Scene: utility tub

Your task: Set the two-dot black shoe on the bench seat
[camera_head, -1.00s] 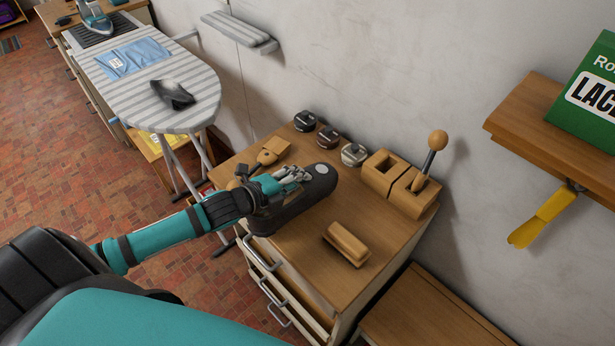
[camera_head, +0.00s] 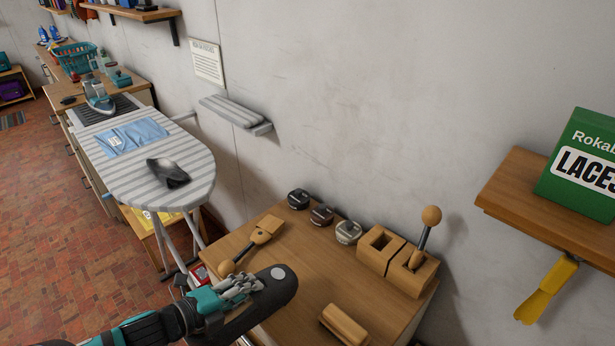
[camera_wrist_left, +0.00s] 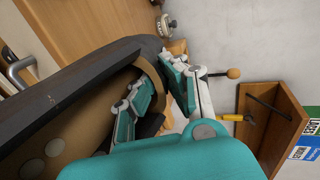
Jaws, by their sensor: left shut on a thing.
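My left gripper (camera_head: 238,292) is shut on a black shoe (camera_head: 268,296). It holds the shoe at the near left part of the wooden cabinet top; any gap below cannot be told. One pale round mark shows on the shoe's far end; a second is not visible to me. In the left wrist view the shoe (camera_wrist_left: 70,85) lies across the left side, with its brown face and several round spots toward the camera. The gripper's fingers (camera_wrist_left: 160,90) close on its edge there. Another black shoe (camera_head: 168,174) lies on the ironing board. I cannot make out the bench seat. My right gripper is out of view.
The cabinet top (camera_head: 300,240) bears a wooden-handled brush (camera_head: 262,232), several round tins (camera_head: 322,214), wooden blocks (camera_head: 400,262) and another brush (camera_head: 343,325). The striped ironing board (camera_head: 190,190) stands at left. A wall shelf (camera_head: 545,205) with a green box (camera_head: 585,165) juts out right.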

